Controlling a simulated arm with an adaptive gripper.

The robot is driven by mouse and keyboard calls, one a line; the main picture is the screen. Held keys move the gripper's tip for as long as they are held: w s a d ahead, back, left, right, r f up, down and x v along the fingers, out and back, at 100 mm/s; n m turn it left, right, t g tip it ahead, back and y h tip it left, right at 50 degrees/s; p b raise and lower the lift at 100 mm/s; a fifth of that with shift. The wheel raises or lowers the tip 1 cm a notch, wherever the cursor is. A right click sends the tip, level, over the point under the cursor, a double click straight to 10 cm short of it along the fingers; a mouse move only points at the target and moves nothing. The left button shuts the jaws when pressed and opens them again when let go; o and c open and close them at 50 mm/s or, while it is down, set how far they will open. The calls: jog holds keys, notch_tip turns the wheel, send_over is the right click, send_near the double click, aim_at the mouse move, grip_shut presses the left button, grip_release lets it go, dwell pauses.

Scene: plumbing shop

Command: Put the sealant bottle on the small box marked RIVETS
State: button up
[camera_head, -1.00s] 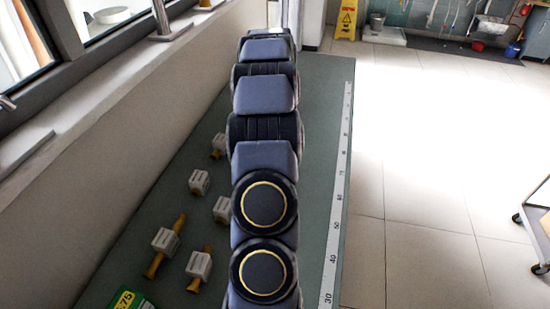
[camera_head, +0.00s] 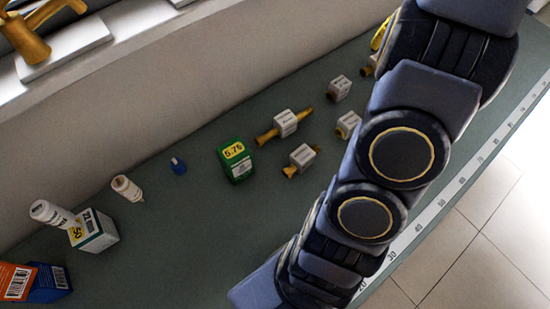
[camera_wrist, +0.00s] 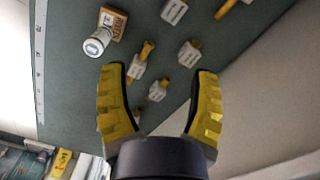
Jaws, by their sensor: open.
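My gripper (camera_wrist: 158,72) is open and empty in the wrist view, its yellow-padded fingers spread above the bench. A white bottle (camera_wrist: 97,42) with a round pale end shows beyond the left fingertip, against a small brown box (camera_wrist: 113,20) with dark lettering too small to read surely. I cannot tell whether the bottle stands on that box or beside it. In the head view, a white bottle (camera_head: 52,213) and a smaller white bottle (camera_head: 126,187) are at the left. I cannot tell which bottle holds sealant. My gripper is not visible in the head view.
Several brass fittings with white tags (camera_head: 285,124) lie mid-bench. A ruler strip (camera_head: 440,210) follows the bench edge. My arm hides part of the bench.

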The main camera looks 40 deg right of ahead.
jog(key=w+a+r+n, duration=0.2)
jog(key=w+a, duration=0.1)
jog(key=a, duration=0.4)
jog(key=w+a+r+n, duration=0.1)
jog(key=w+a+n, duration=0.1)
jog(key=a, duration=0.5)
jog(key=s+a+r+n+g, duration=0.1)
jog(key=s+a+n, duration=0.1)
jog(key=a, duration=0.6)
jog(key=s+a+n, duration=0.2)
jog(key=a+n, duration=0.1)
jog(key=a, duration=0.5)
jog(key=s+a+f+n, duration=0.1)
jog(key=s+a+n, duration=0.2)
jog(key=s+a, duration=0.4)
jog(key=shift+s+a+n+h, duration=0.15)
jog(key=shift+s+n+h, duration=0.2)
jog(key=shift+s, duration=0.2)
